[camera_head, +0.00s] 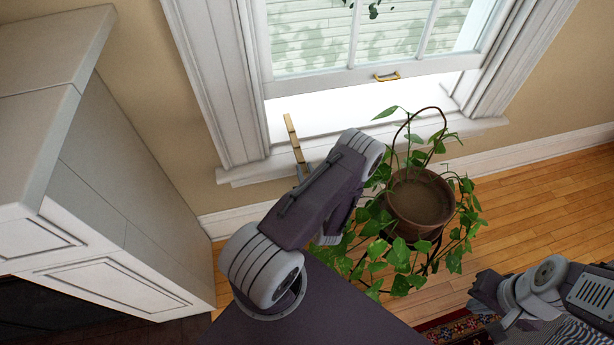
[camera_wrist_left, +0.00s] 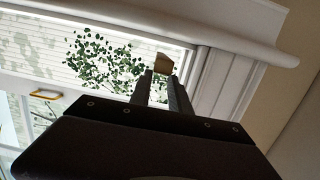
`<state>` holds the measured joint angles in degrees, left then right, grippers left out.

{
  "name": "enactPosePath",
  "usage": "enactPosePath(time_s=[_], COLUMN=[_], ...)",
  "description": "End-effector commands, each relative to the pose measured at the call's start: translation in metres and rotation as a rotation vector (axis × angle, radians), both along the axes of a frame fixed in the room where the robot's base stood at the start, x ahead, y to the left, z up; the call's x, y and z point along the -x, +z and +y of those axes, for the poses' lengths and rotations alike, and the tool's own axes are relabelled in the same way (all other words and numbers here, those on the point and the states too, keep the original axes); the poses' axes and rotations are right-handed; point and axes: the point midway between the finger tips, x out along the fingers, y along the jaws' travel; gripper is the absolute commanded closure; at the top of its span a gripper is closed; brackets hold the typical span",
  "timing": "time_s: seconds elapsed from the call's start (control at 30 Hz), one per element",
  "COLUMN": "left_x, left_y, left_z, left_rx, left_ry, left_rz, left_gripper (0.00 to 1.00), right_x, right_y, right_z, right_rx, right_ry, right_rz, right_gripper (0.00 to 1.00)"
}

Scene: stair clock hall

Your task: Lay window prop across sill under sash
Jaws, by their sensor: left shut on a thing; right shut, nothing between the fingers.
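The window prop (camera_head: 293,136) is a thin light-wood stick. In the head view it stands out at a steep slant in front of the left end of the white sill (camera_head: 400,127). My left gripper (camera_head: 302,171) is shut on its lower part, mostly hidden behind my left arm. In the left wrist view the prop's tan end (camera_wrist_left: 164,60) shows beyond the two dark fingers (camera_wrist_left: 160,82). The sash (camera_head: 345,78) is raised, with a bright gap under it and a brass handle (camera_head: 387,77). My right gripper (camera_head: 486,291) is shut and empty at the lower right.
A potted plant (camera_head: 420,200) with trailing leaves stands on the floor before the window, right of my left arm; some leaves reach the sill's height. A white mantel (camera_head: 110,230) fills the left. Wood floor (camera_head: 550,185) is open to the right.

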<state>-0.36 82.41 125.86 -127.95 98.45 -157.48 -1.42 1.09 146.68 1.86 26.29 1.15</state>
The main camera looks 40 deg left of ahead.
Motion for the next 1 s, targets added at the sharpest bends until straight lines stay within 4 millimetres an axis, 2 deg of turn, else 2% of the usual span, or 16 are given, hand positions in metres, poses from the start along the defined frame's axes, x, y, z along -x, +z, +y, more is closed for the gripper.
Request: enactPosePath(time_s=[0.7,1.0], left_x=[-0.035,-0.043], left_y=[-0.019,-0.023], left_z=[0.048,0.059], left_rx=[-0.002,-0.002], left_ry=[0.002,0.0], left_rz=[-0.004,-0.001], left_gripper=[1.0,1.0], right_x=[0.0,0.0], right_y=[-0.02,-0.025], right_z=[0.0,0.0], right_rx=[0.0,0.0], right_ry=[0.0,0.0], right_rz=[0.0,0.0], right_gripper=[1.0,1.0])
